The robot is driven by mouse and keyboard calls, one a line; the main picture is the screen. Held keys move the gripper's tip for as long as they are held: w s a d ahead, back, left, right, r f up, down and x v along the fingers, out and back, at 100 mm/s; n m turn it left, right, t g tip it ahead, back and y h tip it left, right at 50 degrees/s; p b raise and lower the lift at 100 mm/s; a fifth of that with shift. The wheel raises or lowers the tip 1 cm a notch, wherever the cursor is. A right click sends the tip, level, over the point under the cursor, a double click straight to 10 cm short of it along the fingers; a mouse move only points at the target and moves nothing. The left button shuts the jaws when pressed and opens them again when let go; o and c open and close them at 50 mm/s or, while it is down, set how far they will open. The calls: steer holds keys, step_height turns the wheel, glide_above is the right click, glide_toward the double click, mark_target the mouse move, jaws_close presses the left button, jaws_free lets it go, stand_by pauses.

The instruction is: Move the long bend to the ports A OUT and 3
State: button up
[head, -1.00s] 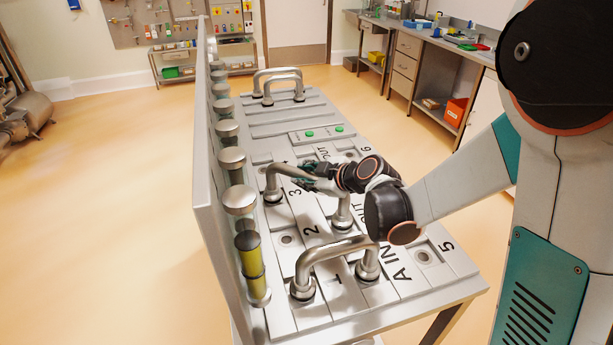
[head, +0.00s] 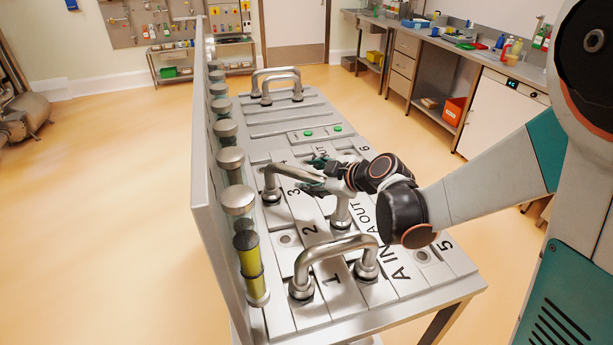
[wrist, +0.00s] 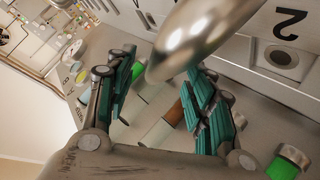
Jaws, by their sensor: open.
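A silver bend (head: 293,171) stands with one foot at port 3 (head: 271,194) and the other at A OUT (head: 341,222). Its right upper part is partly hidden by my gripper (head: 322,175). My gripper is open at this bend. In the wrist view a shiny pipe (wrist: 195,38) crosses just beyond and between the spread green fingers (wrist: 160,100), without a clear grip on it. A second bend (head: 335,246) stands in front, with feet by 1 and A IN.
Two bends (head: 276,75) stand on the rack at the back of the table. Open ports show at 2 (head: 285,240) and 5 (head: 422,256). A tall panel (head: 208,170) with a row of capped cylinders (head: 230,160) borders the left side.

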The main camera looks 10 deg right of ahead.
steer(key=v, duration=0.8)
steer(key=shift+s+d+r, duration=0.1)
steer(key=shift+s+d, duration=0.05)
steer(key=s+d+m+g+h, duration=0.1)
steer(key=s+d+m+h, duration=0.2)
steer(key=s+m, duration=0.4)
steer(key=s+d+r+m+g+h, duration=0.1)
steer(key=s+d+m+h, duration=0.3)
steer(key=s, duration=1)
steer(key=m, duration=0.3)
steer(key=shift+s+r+m+g, duration=0.2)
steer(key=shift+s+m+g, duration=0.2)
